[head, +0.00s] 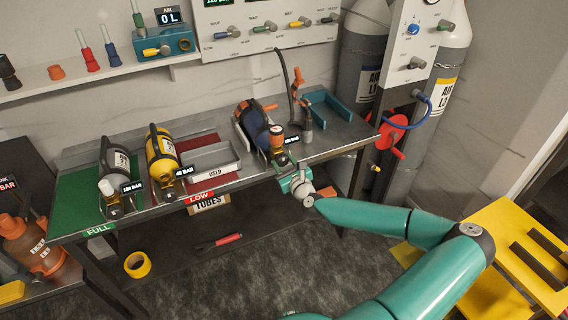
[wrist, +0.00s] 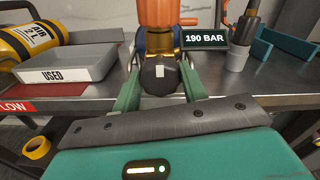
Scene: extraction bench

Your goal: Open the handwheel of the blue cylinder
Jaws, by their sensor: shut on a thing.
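The blue cylinder (head: 253,123) lies in a cradle on the right half of the bench, its valve end toward the front edge. In the wrist view its black handwheel (wrist: 152,79), with a white mark on its face, sits below a brass valve body (wrist: 160,50). An orange fitting (wrist: 160,14) stands on the valve; it also shows in the head view (head: 276,134). A display beside it (wrist: 206,39) reads 190 BAR. My gripper (wrist: 160,88) is shut on the handwheel, one green finger at each side. In the head view my gripper hides the handwheel.
A yellow cylinder (head: 160,148) and a grey USED tray (head: 229,163) are to the left. A hose stand (head: 305,120) and a blue open holder (head: 340,110) are to the right. The floor in front of the bench is mostly clear.

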